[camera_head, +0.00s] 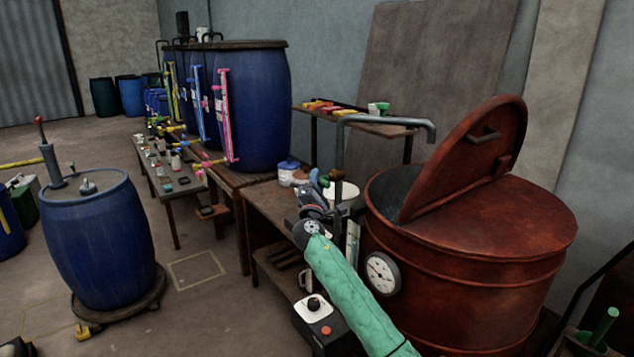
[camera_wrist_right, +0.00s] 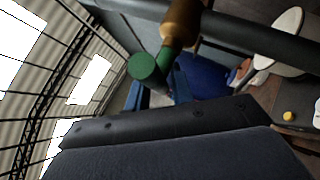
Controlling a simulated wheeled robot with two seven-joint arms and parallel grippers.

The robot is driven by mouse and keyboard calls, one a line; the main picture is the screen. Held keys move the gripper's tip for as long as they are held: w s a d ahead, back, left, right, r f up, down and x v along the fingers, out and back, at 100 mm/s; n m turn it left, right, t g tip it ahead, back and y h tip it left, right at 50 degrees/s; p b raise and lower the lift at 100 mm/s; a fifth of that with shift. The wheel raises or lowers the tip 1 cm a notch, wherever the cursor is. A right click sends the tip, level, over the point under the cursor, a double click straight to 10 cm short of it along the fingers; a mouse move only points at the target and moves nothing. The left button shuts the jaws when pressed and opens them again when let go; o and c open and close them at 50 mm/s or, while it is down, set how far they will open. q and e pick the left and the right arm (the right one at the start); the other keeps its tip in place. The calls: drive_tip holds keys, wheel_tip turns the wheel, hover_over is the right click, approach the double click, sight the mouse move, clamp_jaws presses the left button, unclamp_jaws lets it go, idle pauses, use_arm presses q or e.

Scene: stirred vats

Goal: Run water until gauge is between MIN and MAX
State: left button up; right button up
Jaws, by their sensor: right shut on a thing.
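The rust-red vat (camera_head: 465,255) stands at the right with its hinged lid (camera_head: 465,160) raised. A round white dial (camera_head: 382,273) with a needle is on its front; its markings are too small to read. A pale upright strip (camera_head: 352,242) shows beside the vat, partly hidden by my arm. A grey water pipe (camera_head: 385,120) bends over the vat's opening. My right gripper (camera_head: 315,198) is at the tap on this pipe, shut on the tap's handle (camera_head: 313,174). The wrist view shows a brass valve body (camera_wrist_right: 181,22) and a green cap (camera_wrist_right: 145,68). My left gripper is out of view.
A workbench (camera_head: 265,205) with a blue-lidded tub (camera_head: 288,168) stands left of the vat. A control box (camera_head: 318,318) is below my arm. A blue drum (camera_head: 98,240) stands at left on a dolly. Open floor (camera_head: 205,310) lies between.

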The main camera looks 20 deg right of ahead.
drive_tip(key=o, duration=0.9)
drive_tip(key=shift+d+r, duration=0.1)
drive_tip(key=shift+d, duration=0.05)
drive_tip(key=shift+o, duration=0.2)
drive_tip(key=shift+s, duration=0.1)
drive_tip(key=shift+s+a+f, duration=0.2)
drive_tip(key=shift+s+f, duration=0.05)
drive_tip(key=shift+f, duration=0.05)
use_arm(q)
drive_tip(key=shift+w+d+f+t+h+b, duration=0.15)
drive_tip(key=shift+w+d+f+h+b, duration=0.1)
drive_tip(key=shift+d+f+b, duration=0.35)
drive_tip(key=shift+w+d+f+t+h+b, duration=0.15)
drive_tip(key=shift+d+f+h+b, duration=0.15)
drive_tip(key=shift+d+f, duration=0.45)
use_arm(e)
drive_tip(key=v, duration=0.7)
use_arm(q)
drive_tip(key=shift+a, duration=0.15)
use_arm(e)
drive_tip(key=shift+r, duration=0.1)
